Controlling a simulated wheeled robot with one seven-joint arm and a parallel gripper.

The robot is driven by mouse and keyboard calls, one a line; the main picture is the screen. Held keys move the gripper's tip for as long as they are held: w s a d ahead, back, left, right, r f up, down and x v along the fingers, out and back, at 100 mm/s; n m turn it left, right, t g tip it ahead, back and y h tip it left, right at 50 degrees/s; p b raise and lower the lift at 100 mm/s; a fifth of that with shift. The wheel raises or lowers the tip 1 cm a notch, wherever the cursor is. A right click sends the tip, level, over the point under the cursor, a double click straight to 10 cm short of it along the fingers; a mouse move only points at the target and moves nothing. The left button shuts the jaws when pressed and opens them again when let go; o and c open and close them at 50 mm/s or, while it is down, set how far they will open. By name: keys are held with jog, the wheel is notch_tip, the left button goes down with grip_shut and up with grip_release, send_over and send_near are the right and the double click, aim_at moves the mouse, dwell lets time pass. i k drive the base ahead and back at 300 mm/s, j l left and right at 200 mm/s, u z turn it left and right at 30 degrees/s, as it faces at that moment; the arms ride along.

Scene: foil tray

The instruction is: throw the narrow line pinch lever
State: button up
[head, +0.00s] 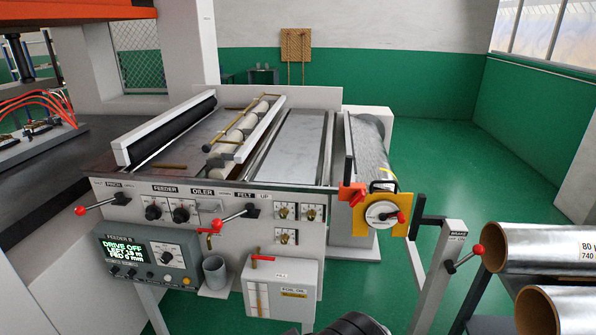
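The pinch lever (100,204) is on the left end of the feeder's front panel, under a label that reads PINCH. Its rod slants down and left from a dark pivot to a red ball knob. No gripper fingers show in the head view. A dark rounded part at the bottom edge, right of the middle, looks like part of my arm, well below and to the right of the lever. Nothing touches the lever.
A similar red-knobbed lever (235,217) sits under the FELT label. A control box (155,260) reads DRIVE OFF. A grey cup (214,272) and white tank (280,288) stick out below the panel. Foil rolls (535,248) lie at right. Green floor is open behind them.

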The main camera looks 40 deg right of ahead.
aim_at(119, 197)
jog(key=z, duration=1.4)
jog(key=u, duration=1.9)
jog(key=i+u, duration=0.5)
jog(key=i+l+u, duration=0.25)
jog(key=u, duration=0.25)
jog(key=i+l+u, duration=0.75)
jog(key=l+u, duration=0.2)
jog(key=i+l+u, duration=0.2)
jog(key=l+u, duration=0.3)
